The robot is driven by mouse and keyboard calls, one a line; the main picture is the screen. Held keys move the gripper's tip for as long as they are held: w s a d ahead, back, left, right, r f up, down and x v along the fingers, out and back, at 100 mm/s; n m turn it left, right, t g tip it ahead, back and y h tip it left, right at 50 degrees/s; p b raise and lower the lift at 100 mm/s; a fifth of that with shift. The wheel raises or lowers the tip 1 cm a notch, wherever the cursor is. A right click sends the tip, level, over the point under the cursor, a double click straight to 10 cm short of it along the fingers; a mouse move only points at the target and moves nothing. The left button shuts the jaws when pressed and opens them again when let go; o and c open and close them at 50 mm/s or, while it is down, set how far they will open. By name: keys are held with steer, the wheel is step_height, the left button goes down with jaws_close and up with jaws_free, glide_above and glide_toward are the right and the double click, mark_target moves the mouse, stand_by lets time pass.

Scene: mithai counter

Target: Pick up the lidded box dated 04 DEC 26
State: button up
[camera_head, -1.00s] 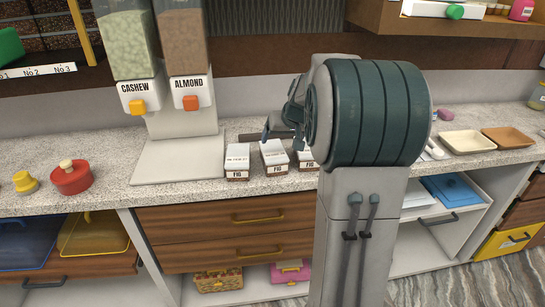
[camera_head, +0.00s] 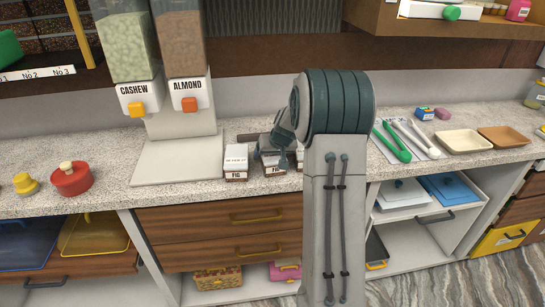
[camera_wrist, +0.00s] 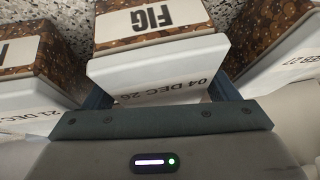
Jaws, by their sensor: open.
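The box dated 04 DEC, its year hard to read, has a white lid and a brown patterned body marked FIG; it is the middle box (camera_wrist: 150,75) in the wrist view. My gripper (camera_wrist: 162,92) is open, with one finger on each side of this box's lidded end. Whether the fingers touch it I cannot tell. In the head view the box (camera_head: 275,170) stands on the counter, its top largely hidden by my gripper (camera_head: 272,152).
A similar FIG box (camera_head: 236,163) stands close on the left and another (camera_head: 299,157) on the right, partly hidden by my arm. The dispenser base (camera_head: 180,160) is further left. Tongs (camera_head: 391,143) and a cream tray (camera_head: 465,141) lie to the right.

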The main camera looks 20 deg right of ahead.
steer(key=shift+w+f, duration=0.1)
steer(key=shift+f, duration=0.05)
steer(key=c, duration=1.1)
steer(key=shift+o, duration=0.2)
